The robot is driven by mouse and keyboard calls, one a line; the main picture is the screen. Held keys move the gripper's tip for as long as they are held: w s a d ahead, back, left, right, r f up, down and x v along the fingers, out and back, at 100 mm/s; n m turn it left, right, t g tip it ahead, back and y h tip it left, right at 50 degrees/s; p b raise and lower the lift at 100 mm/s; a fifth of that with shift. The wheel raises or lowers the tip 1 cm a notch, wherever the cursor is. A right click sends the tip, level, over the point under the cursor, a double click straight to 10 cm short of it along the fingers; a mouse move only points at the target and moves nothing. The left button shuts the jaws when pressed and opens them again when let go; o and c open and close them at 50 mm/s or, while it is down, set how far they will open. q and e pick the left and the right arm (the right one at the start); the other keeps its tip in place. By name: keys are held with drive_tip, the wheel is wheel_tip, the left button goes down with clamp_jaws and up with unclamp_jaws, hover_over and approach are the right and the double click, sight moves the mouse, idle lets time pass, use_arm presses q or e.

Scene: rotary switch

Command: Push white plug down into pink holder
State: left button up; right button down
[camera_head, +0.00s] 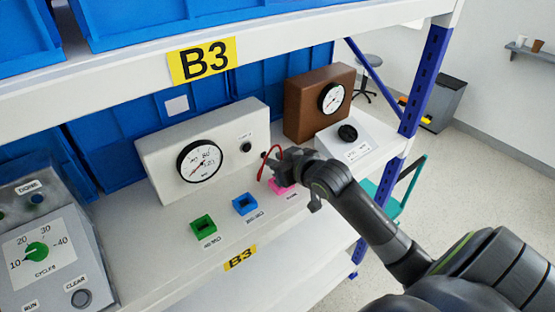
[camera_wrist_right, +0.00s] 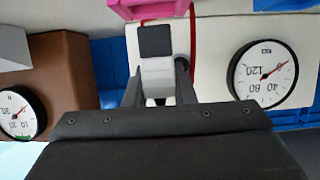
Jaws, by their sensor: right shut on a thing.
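The pink holder (camera_head: 279,188) sits on the shelf at the right end of a row of holders, partly hidden by my right gripper (camera_head: 276,172). Its pink edge also shows at the top of the right wrist view (camera_wrist_right: 150,10). My right gripper is shut on the white plug (camera_wrist_right: 158,72), which shows as a pale piece between the two fingers in the wrist view. In the head view the plug is hidden by the fingers. The gripper is right at the holder; I cannot tell how deep the plug sits. My left gripper is not in view.
A red cable (camera_head: 266,161) loops beside my gripper. Blue (camera_head: 245,204) and green (camera_head: 203,228) holders stand to the left. A white gauge box (camera_head: 158,158) stands behind, with a brown gauge box (camera_head: 298,110) and a white knob box (camera_head: 360,148) to the right.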

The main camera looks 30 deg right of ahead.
drive_tip(key=shift+f+b, duration=0.5)
drive_tip(key=shift+f, duration=1.15)
drive_tip(key=c, duration=1.1)
unclamp_jaws()
drive_tip(key=shift+c, duration=0.2)
drive_tip(key=shift+s, duration=0.15)
drive_tip(key=v, duration=1.1)
drive_tip(key=shift+b, duration=0.35)
drive_tip(key=p+v, duration=0.3)
drive_tip(key=v, duration=0.3)
